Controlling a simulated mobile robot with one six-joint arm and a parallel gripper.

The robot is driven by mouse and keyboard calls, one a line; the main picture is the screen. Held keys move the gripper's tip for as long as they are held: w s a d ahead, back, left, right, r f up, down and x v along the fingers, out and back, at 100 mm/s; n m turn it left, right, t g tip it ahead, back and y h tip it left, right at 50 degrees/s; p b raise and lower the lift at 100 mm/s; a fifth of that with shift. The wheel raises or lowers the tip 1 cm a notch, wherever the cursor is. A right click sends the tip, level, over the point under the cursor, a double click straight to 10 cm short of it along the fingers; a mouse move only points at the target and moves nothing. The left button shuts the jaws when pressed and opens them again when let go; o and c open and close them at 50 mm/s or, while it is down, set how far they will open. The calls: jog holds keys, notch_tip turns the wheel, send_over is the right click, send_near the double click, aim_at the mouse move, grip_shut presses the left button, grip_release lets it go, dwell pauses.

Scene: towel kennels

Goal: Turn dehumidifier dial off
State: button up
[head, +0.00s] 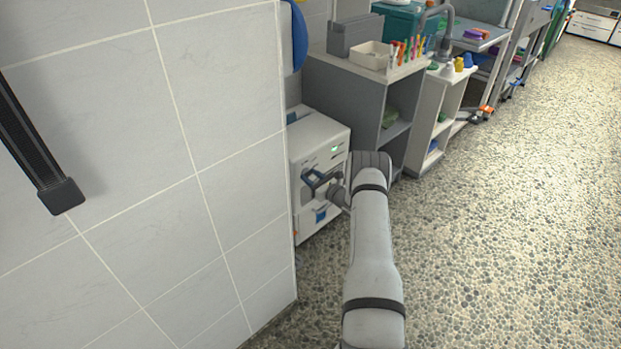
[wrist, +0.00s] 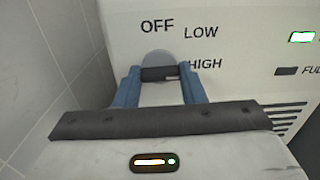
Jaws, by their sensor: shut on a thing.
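The white dehumidifier (head: 318,138) stands on the floor beside the tiled wall in the head view. In the wrist view its front panel (wrist: 235,55) fills the upper part, with OFF, LOW and HIGH printed around a round grey dial (wrist: 156,56). A dark bar on the dial lies about level, its right end near HIGH. My gripper (wrist: 160,74) has its blue fingers on either side of this bar and is shut on the dial. It also shows in the head view (head: 316,180), at the dehumidifier's front. The lower dial is partly hidden by my gripper.
A green indicator (wrist: 302,37) is lit on the panel, and the lamp by FULL (wrist: 286,71) is dark. The tiled wall (head: 220,130) is close on the left. A grey shelf unit (head: 345,85) stands just behind the dehumidifier. The pebbled floor (head: 500,210) on the right is clear.

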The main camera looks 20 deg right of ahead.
jog(key=shift+f, duration=0.1)
jog(key=n+b, duration=0.8)
jog(key=n, duration=0.1)
jog(key=shift+f+n, duration=0.2)
jog(key=shift+n, duration=0.1)
jog(key=shift+r+n+b, duration=0.1)
jog(key=shift+n+b, duration=3.2)
jog(key=shift+n, duration=0.7)
jog(key=shift+a, duration=0.1)
jog(key=o, duration=1)
jog(key=shift+r, duration=0.15)
